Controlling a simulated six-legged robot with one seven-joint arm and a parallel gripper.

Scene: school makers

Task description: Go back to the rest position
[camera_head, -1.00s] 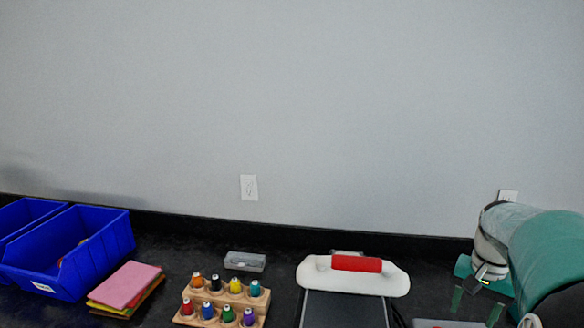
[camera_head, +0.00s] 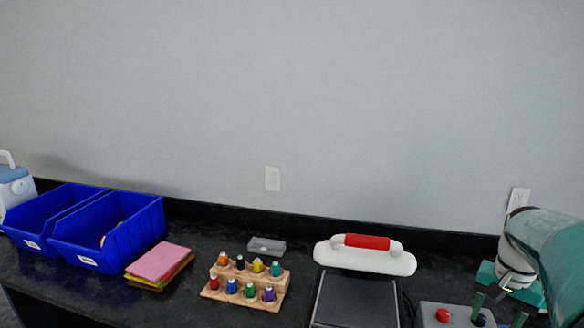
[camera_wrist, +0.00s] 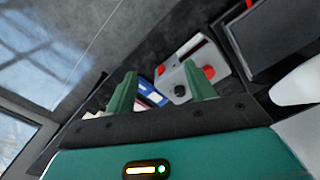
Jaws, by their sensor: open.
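My gripper (camera_head: 500,307) is at the lower right of the head view, at the end of my green and white arm. In the wrist view, my gripper (camera_wrist: 162,92) shows two green fingers set well apart, with nothing held between them. Beyond the fingers is a grey control box (camera_wrist: 190,75) with red and black knobs. The same grey control box (camera_head: 458,316) shows at the bottom right of the head view, partly cut off by the frame and close to my fingers. I cannot tell how far above it my fingers are.
A heat press (camera_head: 365,255) with a red handle stands left of my gripper. A wooden thread rack (camera_head: 222,296), felt sheets (camera_head: 160,262), a small grey box (camera_head: 266,246) and blue bins (camera_head: 120,237) line the black counter (camera_head: 90,284). A grey wall (camera_head: 300,90) stands behind.

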